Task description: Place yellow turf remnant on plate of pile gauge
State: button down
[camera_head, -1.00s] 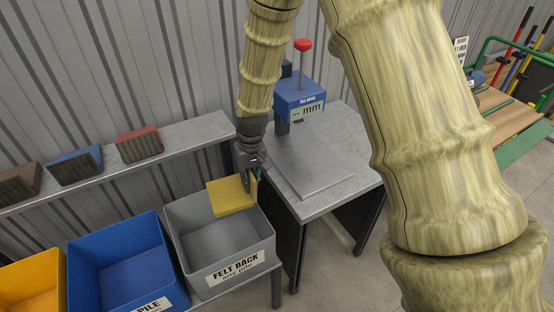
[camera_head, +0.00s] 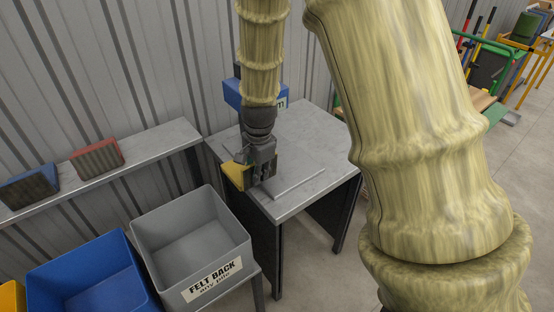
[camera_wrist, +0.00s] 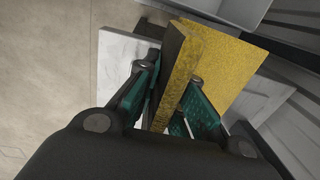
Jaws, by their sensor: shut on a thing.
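The yellow turf remnant (camera_head: 236,175) is a flat yellow square, held at the front left edge of the grey table, above its top. The pile gauge (camera_head: 236,94) is a blue unit at the back of the table, mostly hidden behind my arm. Its flat grey plate (camera_head: 302,184) lies on the table to the right of my gripper, partly covered by it.
The grey FELT BACK bin (camera_head: 190,226) is empty, at the lower left of the table. A blue bin (camera_head: 92,272) stands beside it.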

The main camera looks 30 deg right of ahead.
jog(key=w+d+p, duration=0.1)
jog(key=w+d, duration=0.1)
jog(key=d, duration=0.2)
jog(key=w+d+f+p, duration=0.1)
jog(key=w+d, duration=0.2)
jog(key=d, duration=0.1)
jog(key=w+d+p, duration=0.1)
jog(key=w+d, duration=0.2)
jog(key=d, duration=0.2)
jog(key=shift+w+d+f, duration=0.1)
jog(key=shift+w+f, duration=0.05)
jog(key=shift+f, duration=0.1)
jog(key=shift+f+p, duration=0.75)
jog(key=shift+f, duration=1)
jog(key=c, duration=1.5)
grip_release()
jog(key=shift+f, duration=0.1)
jog(key=r, duration=0.4)
jog(key=r+b, duration=0.1)
jog(key=r, duration=0.3)
jog(key=s+r+b, duration=0.1)
jog(key=r, duration=0.3)
jog(key=shift+r, duration=0.1)
